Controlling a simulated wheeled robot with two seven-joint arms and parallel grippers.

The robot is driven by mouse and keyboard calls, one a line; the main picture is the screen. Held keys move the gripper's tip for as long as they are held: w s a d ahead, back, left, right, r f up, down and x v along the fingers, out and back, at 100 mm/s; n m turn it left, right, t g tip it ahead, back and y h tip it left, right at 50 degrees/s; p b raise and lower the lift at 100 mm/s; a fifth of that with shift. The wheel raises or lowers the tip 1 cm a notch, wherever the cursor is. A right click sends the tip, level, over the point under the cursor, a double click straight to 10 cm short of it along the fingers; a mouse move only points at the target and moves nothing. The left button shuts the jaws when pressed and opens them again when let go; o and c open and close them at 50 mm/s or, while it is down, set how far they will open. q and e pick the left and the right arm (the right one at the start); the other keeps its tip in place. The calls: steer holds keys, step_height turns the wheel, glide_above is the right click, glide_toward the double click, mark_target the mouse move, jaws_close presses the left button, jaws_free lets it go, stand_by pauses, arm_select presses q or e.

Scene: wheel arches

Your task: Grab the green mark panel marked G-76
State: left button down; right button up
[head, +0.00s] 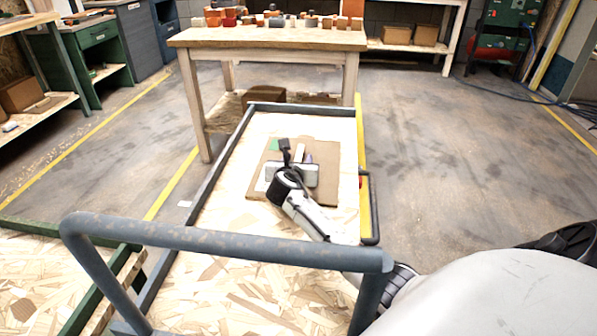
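A small green panel (274,145) lies near the far left corner of a brown board (325,190) on the cart, partly hidden behind my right gripper. Any mark on it is too small to read. My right gripper (291,152) is over the board, just to the right of the green panel. A whitish piece (301,152) and a purplish piece (309,158) show beside the gripper. I cannot tell whether its fingers are open or shut, or whether it touches anything. My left gripper is not in view.
The cart (225,185) has a raised dark rim and a grey push handle (230,243) across the near end. A wooden table (270,38) with many small blocks stands beyond it. A green-framed cart (50,270) is at the near left. The floor to the right is clear.

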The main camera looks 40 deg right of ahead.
steer(key=shift+w+d+f, duration=0.15)
steer(key=shift+w+d, duration=0.25)
steer(key=shift+d, duration=0.05)
jaws_close()
